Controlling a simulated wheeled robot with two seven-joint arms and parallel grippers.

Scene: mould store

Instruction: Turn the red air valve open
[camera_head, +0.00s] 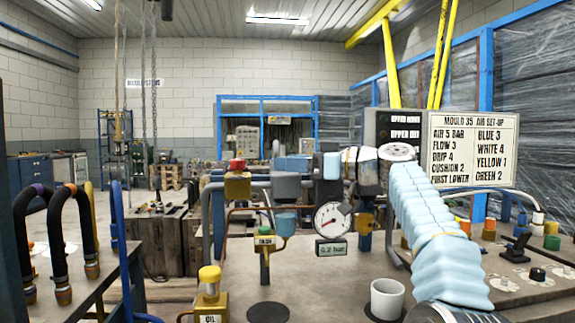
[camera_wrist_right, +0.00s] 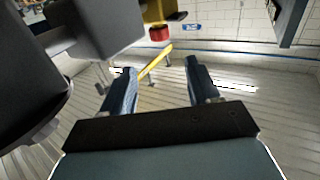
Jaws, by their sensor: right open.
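The red air valve is a red knob (camera_head: 237,164) on top of a brass-yellow body (camera_head: 237,186), left of a grey block (camera_head: 287,186). In the right wrist view, which is upside down, the red knob (camera_wrist_right: 160,34) shows ahead, beyond the fingertips. My right gripper (camera_head: 325,166) is to the right of the valve, past the grey block, and apart from the knob. In the right wrist view its two blue fingers (camera_wrist_right: 162,66) are open with nothing between them. My left gripper is out of view.
A round gauge (camera_head: 332,222) stands below my right gripper. Black hoses (camera_head: 70,230) arch at the left. A sign board (camera_head: 473,150) stands at the right.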

